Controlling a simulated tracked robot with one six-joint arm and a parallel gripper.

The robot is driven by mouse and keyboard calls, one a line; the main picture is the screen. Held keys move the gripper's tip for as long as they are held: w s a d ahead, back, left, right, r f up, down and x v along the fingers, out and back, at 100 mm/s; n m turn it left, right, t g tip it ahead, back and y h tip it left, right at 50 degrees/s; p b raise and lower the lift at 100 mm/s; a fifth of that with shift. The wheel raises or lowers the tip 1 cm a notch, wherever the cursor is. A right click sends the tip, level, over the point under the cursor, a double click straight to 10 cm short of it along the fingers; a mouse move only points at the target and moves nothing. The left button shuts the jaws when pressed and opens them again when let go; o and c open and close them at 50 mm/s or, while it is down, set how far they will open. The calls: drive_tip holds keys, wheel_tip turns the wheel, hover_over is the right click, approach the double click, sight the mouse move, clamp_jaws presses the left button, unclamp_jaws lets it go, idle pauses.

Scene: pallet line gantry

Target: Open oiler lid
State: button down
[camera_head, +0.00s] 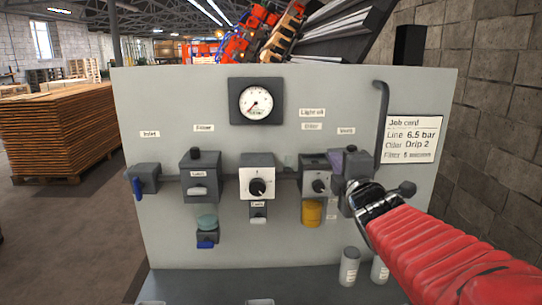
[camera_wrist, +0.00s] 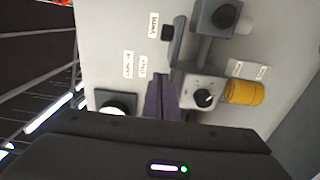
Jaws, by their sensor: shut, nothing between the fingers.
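The oiler (camera_head: 317,184) is a grey block with a pale front plate and black knob, with a yellow bowl (camera_head: 312,214) below. It sits under the labels "Light oil" and "Oiler". In the wrist view the oiler (camera_wrist: 205,93) and its bowl (camera_wrist: 243,92) lie right of my fingers. My gripper (camera_head: 335,158) has dark purple fingers, shut and empty, at the oiler's upper right. The fingers also show in the wrist view (camera_wrist: 165,80), close to the oiler's top end. The lid is largely hidden by them. I cannot tell whether it is open or whether they touch it.
The vent unit (camera_head: 357,165) stands just right of the oiler, partly behind my wrist. A regulator (camera_head: 258,182), filter block (camera_head: 201,178) and blue-handled inlet valve (camera_head: 144,181) line the panel leftward. A gauge (camera_head: 256,101) is above. Two small containers (camera_head: 349,266) (camera_head: 380,269) stand on the ledge below.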

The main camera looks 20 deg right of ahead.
drive_tip(key=v, duration=0.6)
drive_tip(key=shift+d, duration=0.15)
idle(0.3)
drive_tip(key=s+d+f+m+g+h, duration=0.3)
drive_tip(key=d+f+m+g, duration=0.15)
drive_tip(key=f+m, duration=0.35)
drive_tip(key=s+a+f+m+g+y, duration=0.1)
drive_tip(key=s+a+f+m+g, duration=0.25)
drive_tip(key=s+f+m, duration=0.35)
drive_tip(key=s+a+f+g+y, duration=0.2)
drive_tip(key=s+a+f+y, duration=0.1)
drive_tip(key=a, duration=0.6)
drive_tip(key=s+a+f+g+y, duration=0.2)
drive_tip(key=s+a+f, duration=0.2)
drive_tip(key=a, duration=0.5)
drive_tip(key=shift+s+a+m+y, duration=0.2)
drive_tip(key=shift+s+m+y, duration=0.15)
drive_tip(key=shift+s, duration=0.75)
